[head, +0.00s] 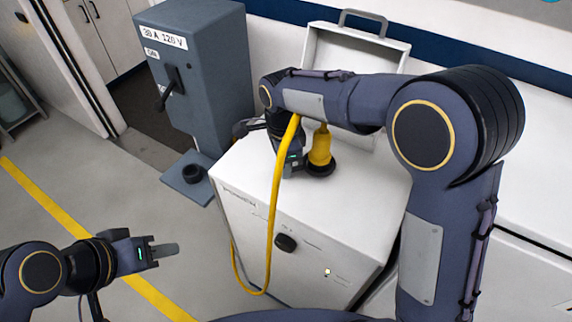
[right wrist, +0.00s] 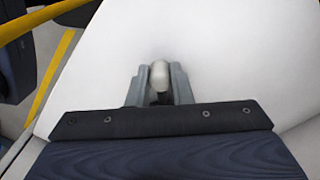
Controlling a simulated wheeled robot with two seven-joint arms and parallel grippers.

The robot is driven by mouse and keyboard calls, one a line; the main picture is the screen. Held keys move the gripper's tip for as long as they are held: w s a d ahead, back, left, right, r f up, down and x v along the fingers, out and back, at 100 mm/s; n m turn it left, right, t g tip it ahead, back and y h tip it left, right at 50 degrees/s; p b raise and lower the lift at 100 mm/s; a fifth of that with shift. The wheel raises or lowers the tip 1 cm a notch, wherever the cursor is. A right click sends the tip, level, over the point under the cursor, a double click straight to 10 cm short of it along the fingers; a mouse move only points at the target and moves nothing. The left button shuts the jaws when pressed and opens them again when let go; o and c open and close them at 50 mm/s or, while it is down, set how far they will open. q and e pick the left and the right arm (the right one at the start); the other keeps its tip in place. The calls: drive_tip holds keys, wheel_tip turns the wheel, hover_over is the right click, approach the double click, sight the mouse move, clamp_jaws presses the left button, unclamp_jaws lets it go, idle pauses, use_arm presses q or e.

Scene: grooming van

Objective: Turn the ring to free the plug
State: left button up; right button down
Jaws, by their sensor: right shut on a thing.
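The yellow plug (head: 320,148) stands upright on the white cabinet's top, with a dark ring (head: 321,168) around its foot. A yellow cable (head: 275,195) hangs in a loop in front of the cabinet. My right gripper (head: 287,172) points down close beside the plug's left side; my own arm hides part of this area. In the right wrist view my right gripper (right wrist: 158,85) is shut on a small pale rounded piece (right wrist: 159,76); I cannot tell which part it belongs to. My left gripper (head: 165,250) is low at the left, away from the plug, seen edge-on.
The white cabinet (head: 305,255) has a dark knob (head: 285,243) on its front and a raised lid with a handle (head: 362,22) behind. A grey switch box (head: 205,80) with a black lever (head: 168,90) stands to the left. The floor near my left gripper is clear.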

drive_tip(key=shift+w, duration=0.15)
idle(0.3)
drive_tip(key=c, duration=1.3)
unclamp_jaws()
wheel_tip(320, 180, up, 8)
drive_tip(key=shift+f+b, duration=0.1)
drive_tip(key=shift+b, duration=0.25)
